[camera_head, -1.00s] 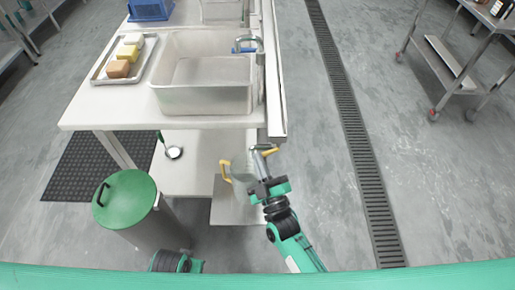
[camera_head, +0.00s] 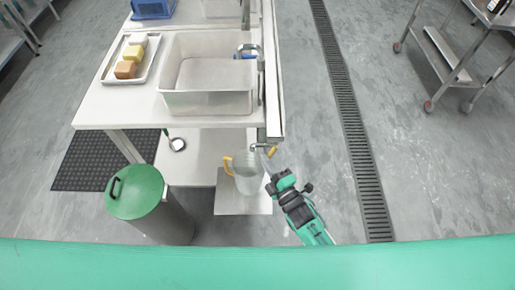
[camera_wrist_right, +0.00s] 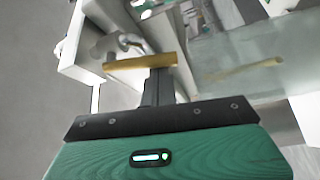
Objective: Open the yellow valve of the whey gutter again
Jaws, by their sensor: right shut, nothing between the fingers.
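The yellow valve handle (camera_head: 272,152) is at the near end of the whey gutter (camera_head: 275,75), the long metal channel along the table's right edge. In the right wrist view the handle (camera_wrist_right: 140,63) is a yellow bar lying across, just at my fingertips. My right gripper (camera_head: 267,165) is shut and empty, its tips close below the handle; I cannot tell whether they touch it. It also shows in the wrist view (camera_wrist_right: 158,82). A clear jug (camera_head: 247,180) with a yellow handle stands under the gutter end, left of my gripper. My left gripper is out of view.
The jug stands on a low metal plate (camera_head: 230,206). A green-lidded bin (camera_head: 135,191) is at the left. A steel basin (camera_head: 207,100) and a tray of blocks (camera_head: 108,75) are on the table. The floor right of the gutter is clear up to a wheeled cart (camera_head: 445,58).

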